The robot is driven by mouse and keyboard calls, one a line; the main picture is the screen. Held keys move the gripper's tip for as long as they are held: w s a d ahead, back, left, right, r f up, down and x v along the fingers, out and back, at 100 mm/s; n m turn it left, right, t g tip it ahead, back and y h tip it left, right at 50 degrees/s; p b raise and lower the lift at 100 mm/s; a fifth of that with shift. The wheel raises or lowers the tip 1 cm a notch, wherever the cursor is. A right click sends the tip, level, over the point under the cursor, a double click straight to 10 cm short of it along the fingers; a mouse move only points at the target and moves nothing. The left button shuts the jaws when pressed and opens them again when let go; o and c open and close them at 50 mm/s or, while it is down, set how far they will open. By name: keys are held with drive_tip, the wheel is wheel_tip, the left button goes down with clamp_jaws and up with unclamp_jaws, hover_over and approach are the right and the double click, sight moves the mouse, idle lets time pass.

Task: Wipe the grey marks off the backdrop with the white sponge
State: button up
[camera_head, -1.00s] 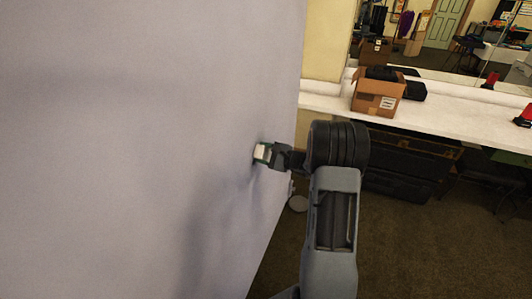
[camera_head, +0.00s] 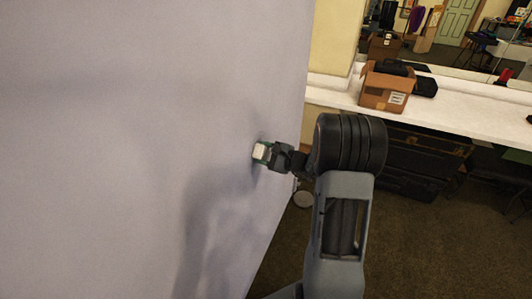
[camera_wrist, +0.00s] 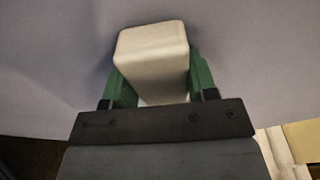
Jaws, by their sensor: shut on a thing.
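The backdrop (camera_head: 120,140) is a large pale lilac-grey panel that fills the left of the head view. I see no distinct grey marks on it, only soft shading and my arm's shadow. My gripper (camera_head: 263,153) is at the backdrop's right part. Its green fingers are shut on the white sponge (camera_wrist: 152,52), one on each side, in the wrist view. The sponge also shows as a small white block in the head view (camera_head: 260,151). Its far end is at or very close to the backdrop; I cannot tell if it touches.
A white counter (camera_head: 430,117) runs along the right, with an open cardboard box (camera_head: 386,90) and a black case (camera_head: 424,87) on it. Dark cases (camera_head: 410,160) stand beneath. Brown carpet (camera_head: 430,250) lies clear at the lower right. A mirror is above the counter.

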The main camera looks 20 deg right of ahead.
sight(266, 139)
drive_tip(key=shift+r, duration=0.25)
drive_tip(key=shift+w+d+b, duration=0.3)
drive_tip(key=shift+w+d, duration=0.05)
drive_tip(key=shift+w+d+b, duration=0.8)
drive_tip(key=shift+w+d, duration=1.3)
drive_tip(key=shift+d, duration=0.15)
drive_tip(key=shift+b, duration=0.3)
drive_tip(key=shift+s+a+b, duration=1.6)
drive_tip(key=shift+s+a, duration=0.85)
drive_tip(key=shift+a, duration=0.2)
drive_tip(key=shift+d+f+b+v, duration=0.15)
drive_tip(key=shift+b+v, duration=0.1)
drive_tip(key=shift+v, duration=1.25)
drive_tip(key=shift+d+f+b+v, duration=0.15)
drive_tip(key=shift+d+b+v, duration=0.05)
drive_tip(key=shift+v, duration=1.25)
